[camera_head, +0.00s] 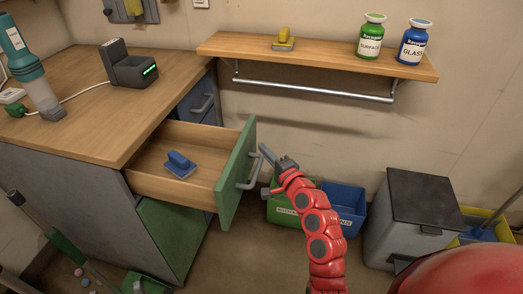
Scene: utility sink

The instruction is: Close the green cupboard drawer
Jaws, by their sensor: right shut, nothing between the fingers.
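The green cupboard drawer (236,177) is pulled out from the cupboard under the wooden counter. Its green front carries a grey bar handle (250,171) and faces right. A blue brush-like item (179,165) lies inside on the wooden drawer floor. My right gripper (266,155), at the end of the red arm, is shut and empty. It is just to the right of the drawer front, near the handle; I cannot tell whether it touches. My left gripper is not in view.
A wall shelf (330,60) with a rail hangs behind. Green and blue bins (345,205) and a grey bin (413,215) stand on the floor to the right.

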